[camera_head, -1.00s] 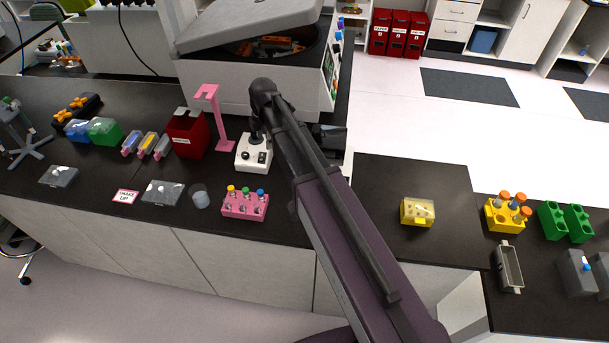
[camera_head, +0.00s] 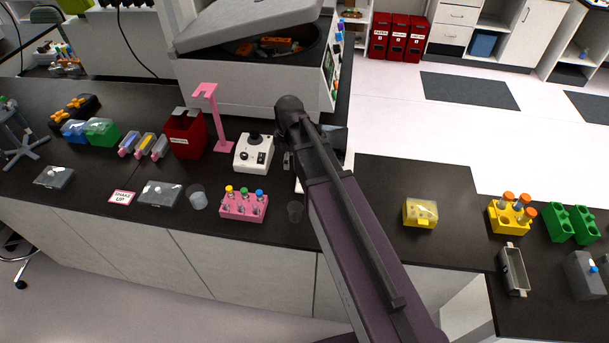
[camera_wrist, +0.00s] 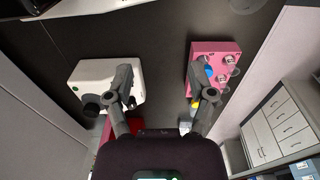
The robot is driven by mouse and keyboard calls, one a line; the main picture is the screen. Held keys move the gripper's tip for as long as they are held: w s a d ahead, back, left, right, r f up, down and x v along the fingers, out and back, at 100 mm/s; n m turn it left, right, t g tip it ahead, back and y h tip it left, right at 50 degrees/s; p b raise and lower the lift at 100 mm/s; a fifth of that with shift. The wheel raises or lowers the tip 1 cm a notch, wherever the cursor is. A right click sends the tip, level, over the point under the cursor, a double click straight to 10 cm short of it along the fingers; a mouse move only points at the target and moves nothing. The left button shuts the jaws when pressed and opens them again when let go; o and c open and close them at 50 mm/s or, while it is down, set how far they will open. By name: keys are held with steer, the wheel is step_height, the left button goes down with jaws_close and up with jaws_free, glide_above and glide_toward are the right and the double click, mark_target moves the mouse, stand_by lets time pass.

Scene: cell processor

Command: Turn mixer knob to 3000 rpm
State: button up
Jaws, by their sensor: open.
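The mixer (camera_head: 254,152) is a small white box on the black bench, with a black round top and small dark controls on its front face. In the wrist view the mixer (camera_wrist: 98,72) is at the left, partly behind one finger. My gripper (camera_wrist: 166,92) is open and empty, with bare dark bench between its fingers. In the head view it hangs just right of the mixer, apart from the knobs, and is mostly hidden by my arm. The knob's setting is too small to read.
A pink stand (camera_head: 214,118) and red box (camera_head: 184,134) are to the left. A large centrifuge (camera_head: 250,80) with raised lid stands behind.

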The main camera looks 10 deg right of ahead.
steer(key=s+d+f+m+b, duration=0.2)
steer(key=s+d+m, duration=0.2)
steer(key=s+m, duration=0.1)
steer(key=shift+s+m, duration=0.2)
steer(key=shift+m, duration=0.3)
steer(key=shift+f, duration=0.1)
